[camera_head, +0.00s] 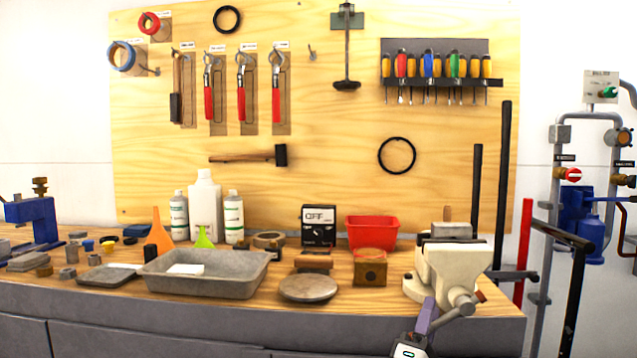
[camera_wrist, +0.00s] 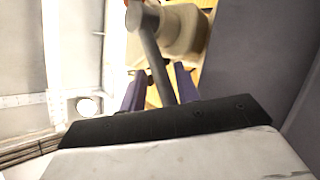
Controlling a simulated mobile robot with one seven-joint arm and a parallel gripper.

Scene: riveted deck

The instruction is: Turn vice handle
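The cream vice (camera_head: 447,268) is on the right end of the bench. Its grey handle bar (camera_head: 457,312) slants at the front, low down. My gripper (camera_head: 429,312) is at the bar's lower left part, in front of the bench edge. In the wrist view, the vice body (camera_wrist: 182,38) is at the top and the handle bar (camera_wrist: 158,62) runs down from its round end knob. My gripper's two purple fingers (camera_wrist: 160,84) stand apart, one on each side of the bar, with visible gaps. The bar's lower end is hidden behind the black gripper edge.
A red bin (camera_head: 372,231), a small wooden box (camera_head: 370,268) and a grey tray (camera_head: 205,285) stand left of the vice. Dark upright bars (camera_head: 476,190) and a red post (camera_head: 523,255) rise behind and right of it. The space before the bench looks free.

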